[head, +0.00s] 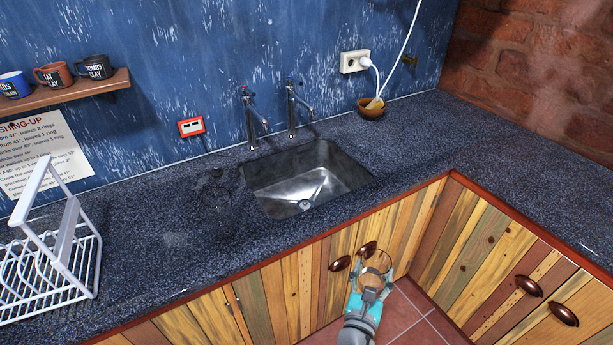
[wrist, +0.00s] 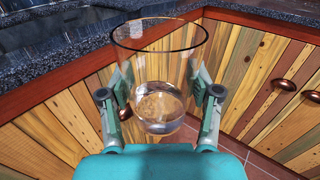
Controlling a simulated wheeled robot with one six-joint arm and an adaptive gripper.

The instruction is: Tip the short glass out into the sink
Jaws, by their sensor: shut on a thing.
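The short glass (wrist: 160,75) is clear, with a dark rim and some clear liquid in its bottom. It stands about upright in my gripper (wrist: 160,95), whose two fingers are shut on its sides. In the head view the glass (head: 375,264) and my gripper (head: 369,288) are low in the picture, in front of the wooden cupboard doors and below the counter's front edge in the picture. The sink (head: 275,183) is a dark metal basin set in the counter, up and to the left of the glass. It looks empty.
Two taps (head: 291,108) stand behind the sink. A white dish rack (head: 50,262) is at the left on the speckled counter (head: 170,240). A small brown bowl (head: 371,110) sits at the back. The counter right of the sink is mostly clear.

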